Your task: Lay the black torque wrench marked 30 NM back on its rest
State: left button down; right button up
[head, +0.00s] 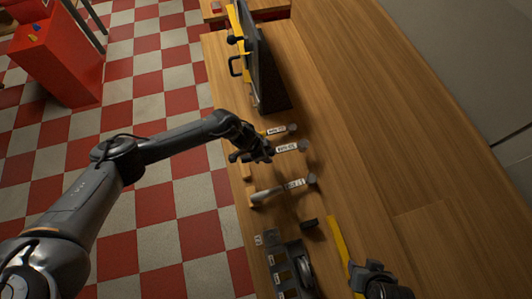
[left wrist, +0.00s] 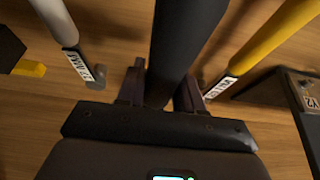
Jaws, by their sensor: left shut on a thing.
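My left gripper (head: 265,151) is shut on the dark handle of the black torque wrench (head: 291,147), over the wooden bench. Its white label shows in the head view, but I cannot read it. In the left wrist view the black handle (left wrist: 183,40) runs between the two fingers (left wrist: 160,92). I cannot tell whether the wrench touches its rest, which the gripper largely hides. My right gripper (head: 370,270) is at the bottom edge of the head view, apart from the wrenches; its jaw opening is unclear.
A yellow wrench (left wrist: 268,35) and a grey wrench (left wrist: 58,25) lie on either side of the black one. A dark upright panel (head: 262,65) stands beyond.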

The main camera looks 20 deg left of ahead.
pick_arm(q)
jog(key=b, duration=0.3)
send_over(266, 165)
jog(key=shift+f, duration=2.2)
jog(key=shift+f+b, duration=0.5)
jog(key=shift+f, duration=0.15)
jog(key=shift+f, duration=0.45)
jog(key=c, duration=0.7)
grip_release()
jog(key=shift+o, duration=0.3)
jog(key=shift+f, duration=0.1)
